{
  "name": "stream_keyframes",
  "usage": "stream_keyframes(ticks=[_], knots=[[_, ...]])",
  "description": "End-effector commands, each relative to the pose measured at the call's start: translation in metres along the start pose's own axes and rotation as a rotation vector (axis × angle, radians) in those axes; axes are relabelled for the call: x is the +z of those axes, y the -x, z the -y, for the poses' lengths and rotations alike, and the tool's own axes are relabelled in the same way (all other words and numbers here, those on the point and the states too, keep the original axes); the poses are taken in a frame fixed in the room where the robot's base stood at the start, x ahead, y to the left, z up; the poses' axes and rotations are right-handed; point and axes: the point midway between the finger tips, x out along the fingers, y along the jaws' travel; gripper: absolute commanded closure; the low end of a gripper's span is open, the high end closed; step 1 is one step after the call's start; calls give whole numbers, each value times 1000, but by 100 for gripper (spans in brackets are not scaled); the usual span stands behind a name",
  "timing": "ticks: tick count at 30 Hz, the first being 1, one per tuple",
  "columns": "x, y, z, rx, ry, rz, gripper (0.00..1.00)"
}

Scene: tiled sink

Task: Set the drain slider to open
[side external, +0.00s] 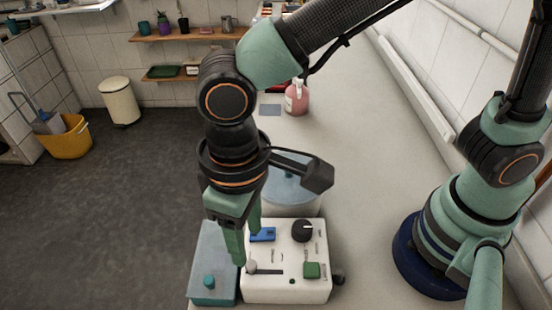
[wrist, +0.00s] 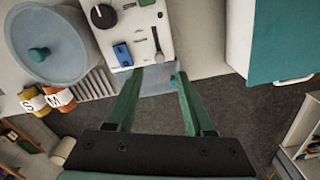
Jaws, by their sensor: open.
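A white control box (side external: 290,285) stands on the counter below my gripper; the wrist view shows it at the top (wrist: 140,27). A dark slot with a small pale grey knob (side external: 251,267) at its left end looks like the drain slider; in the wrist view the knob (wrist: 159,57) is at the slot's near end. Any labels are too small to read. My gripper (side external: 246,246) points down with its green fingers apart and empty. One fingertip is close to the slider knob in the side view; contact cannot be told. In the wrist view the knob lies just beyond the fingertips (wrist: 158,72).
The box also carries a black dial (side external: 302,231), a blue switch (side external: 262,234) and a green button (side external: 311,270). A blue-grey box (side external: 212,258) with a teal knob adjoins its left side. A round lidded tub (side external: 292,196) stands behind.

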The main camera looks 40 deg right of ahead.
Motion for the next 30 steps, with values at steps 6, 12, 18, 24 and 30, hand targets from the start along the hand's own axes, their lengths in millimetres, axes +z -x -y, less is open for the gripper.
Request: stream_keyframes(ticks=[6,12,18,24,30], knots=[[1,-42,-1,2,0,5,48],[0,-64,-1,1,0,2,48],[0,-71,0,0,0,0,48],[0,-71,0,0,0,-1,48],[0,-71,0,0,0,-1,100]])
